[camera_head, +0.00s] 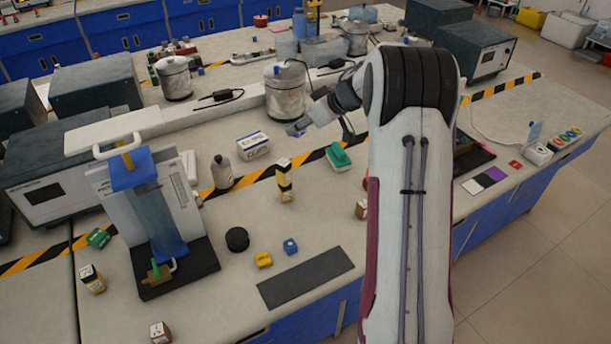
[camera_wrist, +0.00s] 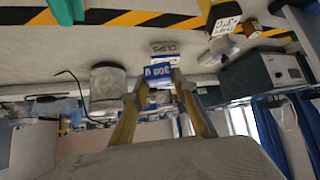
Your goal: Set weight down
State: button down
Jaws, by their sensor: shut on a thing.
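My gripper (camera_head: 302,126) is above the bench, left of my arm's upper end. In the wrist view, the two tan fingers of my gripper (camera_wrist: 160,84) are closed on a small blue and white weight (camera_wrist: 158,72) marked with what reads like 300. The weight is held clear of the bench.
A dark flat mat (camera_head: 306,277) lies bare near the front edge. Blue (camera_head: 290,246) and yellow (camera_head: 263,260) small blocks and a black round piece (camera_head: 237,239) sit beside it. A yellow-black upright block (camera_head: 285,180), green block (camera_head: 339,155), grey bottle (camera_head: 221,172) and metal pot (camera_head: 285,95) stand around.

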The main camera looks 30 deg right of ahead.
notch_tip(320, 180, down, 6)
jog(key=d, duration=0.2)
jog(key=shift+s+d+f, duration=0.15)
jog(key=shift+s, duration=0.3)
jog(key=shift+f, duration=0.1)
jog(key=shift+f, duration=3)
jog(key=shift+f, duration=0.15)
jog(key=shift+f, duration=1.75)
jog(key=shift+f, duration=0.1)
